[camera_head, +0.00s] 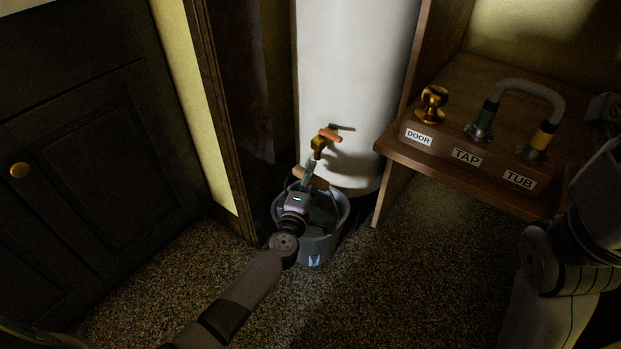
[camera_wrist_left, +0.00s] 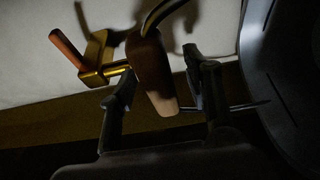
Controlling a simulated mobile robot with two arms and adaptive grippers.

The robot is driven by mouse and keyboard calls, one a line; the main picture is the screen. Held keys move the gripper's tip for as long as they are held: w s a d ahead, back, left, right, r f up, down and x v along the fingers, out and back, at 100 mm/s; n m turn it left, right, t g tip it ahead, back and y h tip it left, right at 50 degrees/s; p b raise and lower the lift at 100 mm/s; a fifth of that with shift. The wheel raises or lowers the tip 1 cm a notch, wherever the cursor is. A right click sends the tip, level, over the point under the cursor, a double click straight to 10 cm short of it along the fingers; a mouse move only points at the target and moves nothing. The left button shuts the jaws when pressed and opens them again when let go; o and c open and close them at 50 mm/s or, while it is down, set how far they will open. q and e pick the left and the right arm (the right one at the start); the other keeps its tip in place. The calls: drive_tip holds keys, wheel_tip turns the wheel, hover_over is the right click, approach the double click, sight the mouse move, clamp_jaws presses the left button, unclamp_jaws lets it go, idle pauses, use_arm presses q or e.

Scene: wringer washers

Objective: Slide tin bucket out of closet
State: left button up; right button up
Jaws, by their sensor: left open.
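The tin bucket (camera_head: 320,246) stands on the carpet at the foot of a white tank, between dark wood panels. It is grey, with an M-like mark on its front. Its bail has a wooden grip (camera_head: 311,178). My left gripper (camera_head: 309,174) is over the bucket at this grip. In the left wrist view, the wooden grip (camera_wrist_left: 152,75) lies between the two open fingers; contact is unclear. The dark curved shape at that view's right appears to be the bucket (camera_wrist_left: 283,90). My right arm shows at the right edge; its gripper cannot be made out.
A brass tap (camera_head: 323,142) with an orange handle sticks out from the white tank (camera_head: 352,70) just above the grip. A wooden shelf (camera_head: 466,205) at right has DOOR, TAP and TUB labels, a brass knob (camera_head: 432,103) and a grey hose (camera_head: 528,87). Carpet (camera_head: 330,300) in front is clear.

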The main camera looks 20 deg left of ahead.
use_arm(q)
drive_tip(key=shift+c, duration=0.4)
clamp_jaws()
idle(0.5)
